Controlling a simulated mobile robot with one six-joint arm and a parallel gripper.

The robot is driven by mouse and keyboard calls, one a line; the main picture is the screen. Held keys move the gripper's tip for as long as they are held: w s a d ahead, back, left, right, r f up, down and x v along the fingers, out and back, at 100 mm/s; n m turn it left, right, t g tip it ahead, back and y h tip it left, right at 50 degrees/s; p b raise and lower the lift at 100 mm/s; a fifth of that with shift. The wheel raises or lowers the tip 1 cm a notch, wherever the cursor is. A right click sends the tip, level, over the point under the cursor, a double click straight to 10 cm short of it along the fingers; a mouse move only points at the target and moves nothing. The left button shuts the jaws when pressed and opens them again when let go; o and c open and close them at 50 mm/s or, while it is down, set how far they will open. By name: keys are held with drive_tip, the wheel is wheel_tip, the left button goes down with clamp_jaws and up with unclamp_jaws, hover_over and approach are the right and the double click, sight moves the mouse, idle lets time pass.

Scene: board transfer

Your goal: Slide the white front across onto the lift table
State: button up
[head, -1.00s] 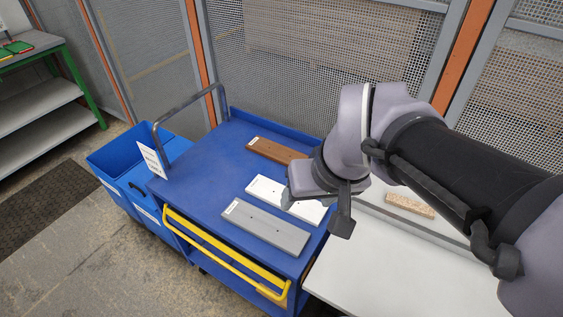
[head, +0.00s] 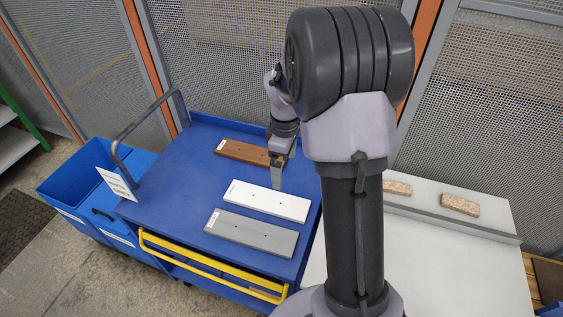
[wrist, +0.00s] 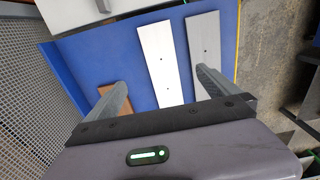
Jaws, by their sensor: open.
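The white front (head: 268,201) lies flat on the blue cart (head: 170,180), between a brown board (head: 240,151) and a grey board (head: 250,233). In the wrist view the white front (wrist: 163,62) shows between my two spread fingers. My gripper (head: 276,176) is open and empty, above the cart by the far edge of the white front; its exact height is hard to tell. The wrist view shows my gripper (wrist: 158,88) with one finger towards the brown board and the other over the grey board. The white-topped lift table (head: 450,265) stands right of the cart, partly hidden by my arm.
Chipboard pieces (head: 460,204) lie near a grey rail (head: 450,220) on the lift table. Blue bins (head: 85,185) and a hoop handle (head: 125,140) are at the cart's left. A yellow bar (head: 210,265) runs along its front. Mesh fencing (head: 220,70) stands behind.

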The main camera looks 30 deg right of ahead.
sight(284, 204)
wheel_tip(284, 204, down, 17)
drive_tip(key=b, duration=0.6)
drive_tip(key=shift+f+b, duration=0.2)
drive_tip(key=shift+b, duration=0.2)
drive_tip(key=c, duration=1.7)
